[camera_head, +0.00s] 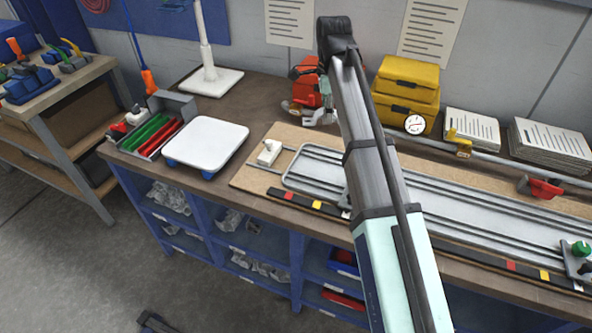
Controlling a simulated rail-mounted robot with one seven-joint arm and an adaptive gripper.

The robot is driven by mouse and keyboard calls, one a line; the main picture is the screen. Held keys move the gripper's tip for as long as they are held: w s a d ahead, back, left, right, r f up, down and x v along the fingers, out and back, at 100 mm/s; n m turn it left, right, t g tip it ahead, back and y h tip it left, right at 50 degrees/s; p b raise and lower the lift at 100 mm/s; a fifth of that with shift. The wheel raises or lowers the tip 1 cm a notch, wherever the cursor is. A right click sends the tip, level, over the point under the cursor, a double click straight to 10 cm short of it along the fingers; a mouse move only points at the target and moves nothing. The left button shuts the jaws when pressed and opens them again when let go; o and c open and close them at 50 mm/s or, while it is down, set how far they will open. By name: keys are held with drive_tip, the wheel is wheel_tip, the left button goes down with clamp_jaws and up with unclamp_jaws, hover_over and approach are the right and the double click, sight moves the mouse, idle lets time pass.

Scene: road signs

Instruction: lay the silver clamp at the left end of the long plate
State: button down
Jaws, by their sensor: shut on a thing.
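The long plate (440,212) is a silver, railed strip on a brown board on the bench. Its rounded left end is bare, and my arm crosses in front of its left part. I cannot make out my gripper; my arm hides that area. I cannot single out the silver clamp for sure. A small silvery part (320,117) shows just left of my arm, in front of a red tool (306,88) at the back of the bench. A small grey piece (345,197) peeks out beside my arm over the plate; I cannot tell what it is.
A white block (268,152) sits left of the plate. A green-knobbed fixture (580,255) stands at its right. A white scale (206,142) and a tray of coloured tools (160,140) are at left. Yellow boxes (407,85) and paper stacks (552,145) stand behind.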

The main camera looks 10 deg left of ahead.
sight(317, 170)
drive_tip(key=shift+w+a, duration=0.25)
drive_tip(key=shift+a, duration=0.4)
drive_tip(key=shift+a+f, duration=0.1)
drive_tip(key=shift+a, duration=0.25)
drive_tip(key=f+p, duration=0.2)
drive_tip(key=f, duration=0.7)
drive_tip(key=f+p, duration=0.3)
drive_tip(key=f, duration=0.7)
drive_tip(key=shift+d+f, duration=0.2)
drive_tip(key=shift+f, duration=0.1)
drive_tip(key=shift+f, duration=0.2)
drive_tip(key=c, duration=0.7)
unclamp_jaws()
drive_tip(key=shift+c, duration=0.2)
drive_tip(key=shift+r, duration=0.1)
wheel_tip(317, 170, up, 12)
drive_tip(key=b, duration=0.3)
drive_tip(key=shift+r, duration=0.1)
